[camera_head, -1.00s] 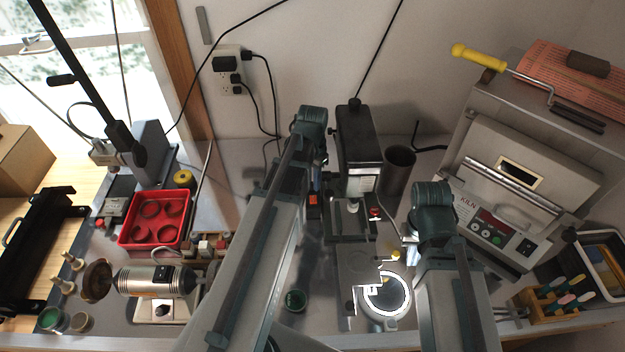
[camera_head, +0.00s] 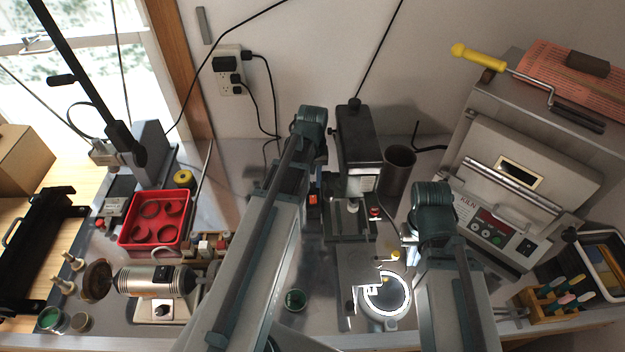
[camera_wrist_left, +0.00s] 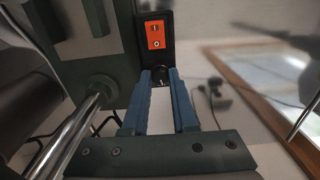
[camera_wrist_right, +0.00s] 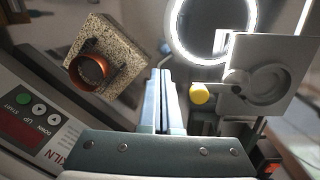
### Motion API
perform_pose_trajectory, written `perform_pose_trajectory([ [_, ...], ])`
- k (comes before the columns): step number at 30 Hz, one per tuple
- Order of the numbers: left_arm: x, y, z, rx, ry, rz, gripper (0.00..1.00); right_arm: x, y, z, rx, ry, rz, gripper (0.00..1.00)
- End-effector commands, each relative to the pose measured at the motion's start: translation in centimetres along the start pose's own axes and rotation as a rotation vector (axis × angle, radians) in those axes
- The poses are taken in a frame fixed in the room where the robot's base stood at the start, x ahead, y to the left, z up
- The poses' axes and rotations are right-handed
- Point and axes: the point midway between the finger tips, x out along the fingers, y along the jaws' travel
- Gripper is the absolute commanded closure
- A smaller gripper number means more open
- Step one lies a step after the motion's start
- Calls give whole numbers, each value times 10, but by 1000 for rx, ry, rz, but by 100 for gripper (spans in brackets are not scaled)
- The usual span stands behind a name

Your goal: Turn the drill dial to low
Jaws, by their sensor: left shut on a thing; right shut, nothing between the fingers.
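The drill (camera_head: 357,150) is a dark upright machine against the back wall. In the left wrist view, its black side box carries an orange switch plate (camera_wrist_left: 156,35), with a small dark dial (camera_wrist_left: 160,74) below it. The blue fingers of my left gripper (camera_wrist_left: 161,82) are shut on this dial, one on each side. The dial's marking cannot be read. In the head view the orange switch (camera_head: 313,199) shows beside my left arm, and the dial is hidden. My right gripper (camera_wrist_right: 160,85) is shut and empty, above the bench right of the drill.
A kiln (camera_head: 500,220) stands at the right. A lit ring lamp (camera_head: 384,296) and a yellow knob (camera_head: 395,255) lie near my right gripper. A speckled block with a copper ring (camera_wrist_right: 88,70) shows in the right wrist view. A red tray (camera_head: 155,240) sits at the left.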

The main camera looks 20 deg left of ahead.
Motion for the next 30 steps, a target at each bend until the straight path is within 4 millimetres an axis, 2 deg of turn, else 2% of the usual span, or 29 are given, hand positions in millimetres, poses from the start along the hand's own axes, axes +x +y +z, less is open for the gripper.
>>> perform_pose_trajectory([
  [21,0,0,0,-61,0,0,100,0,0,0,0,0,0,100],
  [22,0,0,0,-61,0,0,68,0,0,0,0,0,0,100],
  [23,0,0,0,-61,0,0,63,0,0,0,0,0,0,100],
  [30,0,0,0,-60,0,0,61,0,0,0,0,0,0,100],
])
